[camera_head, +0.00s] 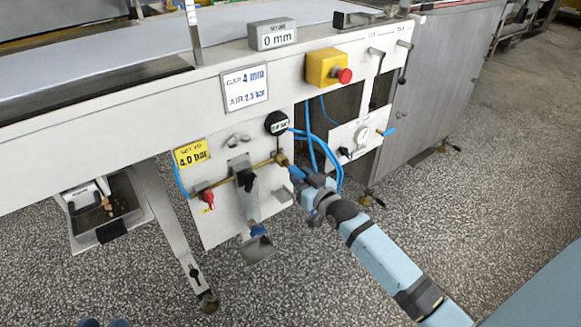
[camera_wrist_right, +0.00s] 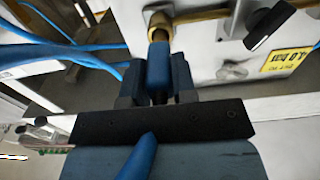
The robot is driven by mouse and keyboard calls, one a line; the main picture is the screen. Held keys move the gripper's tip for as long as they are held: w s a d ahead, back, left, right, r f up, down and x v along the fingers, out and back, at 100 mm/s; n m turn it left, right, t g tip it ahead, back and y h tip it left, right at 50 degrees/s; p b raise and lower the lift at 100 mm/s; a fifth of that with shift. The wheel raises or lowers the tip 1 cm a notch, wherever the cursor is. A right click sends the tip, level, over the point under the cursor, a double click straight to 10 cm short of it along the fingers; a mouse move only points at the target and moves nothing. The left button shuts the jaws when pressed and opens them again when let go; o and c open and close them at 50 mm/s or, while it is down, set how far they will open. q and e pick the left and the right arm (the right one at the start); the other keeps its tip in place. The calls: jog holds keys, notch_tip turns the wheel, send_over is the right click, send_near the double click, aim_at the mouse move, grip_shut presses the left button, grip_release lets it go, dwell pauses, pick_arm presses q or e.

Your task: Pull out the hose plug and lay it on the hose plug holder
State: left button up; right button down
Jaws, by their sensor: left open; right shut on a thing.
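The blue hose plug (camera_wrist_right: 158,68) is between the fingers of my right gripper (camera_wrist_right: 158,92) in the right wrist view. Its far end meets the brass socket (camera_wrist_right: 159,25), with no clear gap. In the head view my right gripper (camera_head: 301,180) is at the right edge of the white valve panel, just below the brass socket (camera_head: 282,158).
Blue hoses (camera_head: 312,150) loop beside the right gripper. A red-handled valve (camera_head: 207,197) and black lever (camera_head: 246,181) sit on the panel. A gauge panel (camera_head: 350,142) stands to the right. A tray (camera_head: 135,228) is under the machine. The speckled floor in front is clear.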

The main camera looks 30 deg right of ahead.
jog(key=shift+s+d+r+p, duration=0.15)
jog(key=shift+s+p, duration=0.85)
jog(key=shift+s, duration=0.9)
